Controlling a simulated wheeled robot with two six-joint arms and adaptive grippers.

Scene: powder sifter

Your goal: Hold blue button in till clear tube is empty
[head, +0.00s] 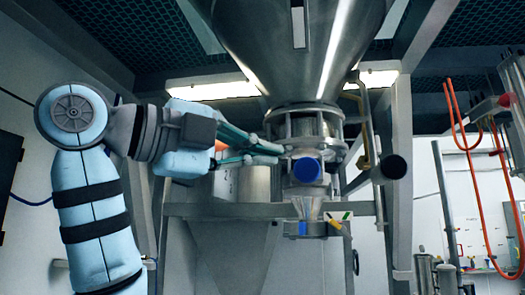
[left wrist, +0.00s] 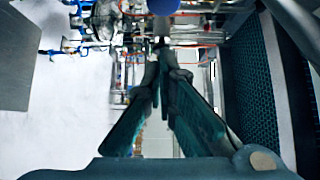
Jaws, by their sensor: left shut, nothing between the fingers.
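The round blue button (head: 307,170) faces me on the valve body below the big steel hopper. My left gripper (head: 281,154) comes in from the left, shut and empty, with its tips just left of and slightly above the button. I cannot tell from the head view whether the tips touch the valve housing. In the left wrist view the button (left wrist: 163,5) shows at the top edge, beyond the closed fingertips (left wrist: 161,50). The clear tube (head: 307,208) sits below the button; its contents are too small to tell. My right gripper is not in view.
The steel hopper (head: 290,50) hangs above the valve. A dark round-ended bar (head: 394,167) and a brass-coloured handle (head: 364,130) stand to the right of the button. A grey frame post (head: 401,180) is farther right. An orange hose (head: 463,150) hangs at the far right.

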